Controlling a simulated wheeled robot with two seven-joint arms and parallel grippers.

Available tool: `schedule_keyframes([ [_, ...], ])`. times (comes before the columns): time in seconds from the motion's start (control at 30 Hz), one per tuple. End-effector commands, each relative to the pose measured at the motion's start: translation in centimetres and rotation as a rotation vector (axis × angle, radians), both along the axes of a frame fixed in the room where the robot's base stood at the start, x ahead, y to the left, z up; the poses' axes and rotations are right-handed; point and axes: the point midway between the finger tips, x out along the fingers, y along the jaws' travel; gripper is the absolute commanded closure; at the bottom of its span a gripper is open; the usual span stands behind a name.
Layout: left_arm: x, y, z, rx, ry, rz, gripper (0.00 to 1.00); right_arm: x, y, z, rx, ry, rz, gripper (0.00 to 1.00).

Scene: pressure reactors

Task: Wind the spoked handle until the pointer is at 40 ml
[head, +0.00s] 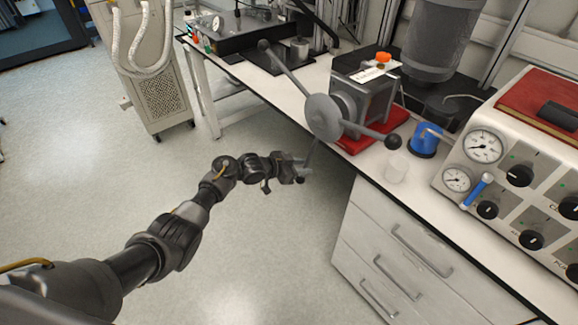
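The spoked handle (323,117) is a grey hub with three spokes ending in dark ball knobs. It sits on the front of a grey pump block (362,88) on a red base at the bench edge. One spoke points up left, one points right, and one points down toward my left gripper. My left gripper (300,172) is at the lower end of the down-pointing spoke, by its knob. The fingers are small and partly hidden, so I cannot tell whether they are closed on it. No pointer or ml scale can be made out. My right gripper is not in view.
The white bench (400,165) has drawers below. A clear beaker (396,168) and a blue item (426,140) stand right of the handle. A control box with gauges (484,147) stands further right. A cabinet (150,75) with hoses is at the back left. The floor is clear.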

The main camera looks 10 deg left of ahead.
Motion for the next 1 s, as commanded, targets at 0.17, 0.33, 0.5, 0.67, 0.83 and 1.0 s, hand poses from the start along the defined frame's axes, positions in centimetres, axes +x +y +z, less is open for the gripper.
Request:
schedule_keyframes([
  [0.17, -2.1, 2.4, 1.5, 0.003, -0.002, 0.001, 0.66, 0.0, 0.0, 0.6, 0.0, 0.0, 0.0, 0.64],
  [0.33, -3.9, 4.4, 2.6, 0.004, -0.001, 0.0, 0.66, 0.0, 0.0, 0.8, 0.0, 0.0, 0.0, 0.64],
  [0.5, -5.0, 5.6, 3.3, 0.001, 0.0, 0.0, 0.66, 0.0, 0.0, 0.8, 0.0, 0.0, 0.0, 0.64],
  [0.67, -5.3, 5.9, 3.6, 0.001, -0.001, 0.0, 0.66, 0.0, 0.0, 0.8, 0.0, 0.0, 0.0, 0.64],
  [0.83, -5.2, 5.9, 3.6, 0.0, 0.0, -0.001, 0.66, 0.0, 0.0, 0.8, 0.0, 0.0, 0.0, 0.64],
  [1.0, -5.8, 6.1, 1.5, -0.005, 0.033, 0.022, 0.64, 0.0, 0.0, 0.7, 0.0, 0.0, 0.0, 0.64],
])
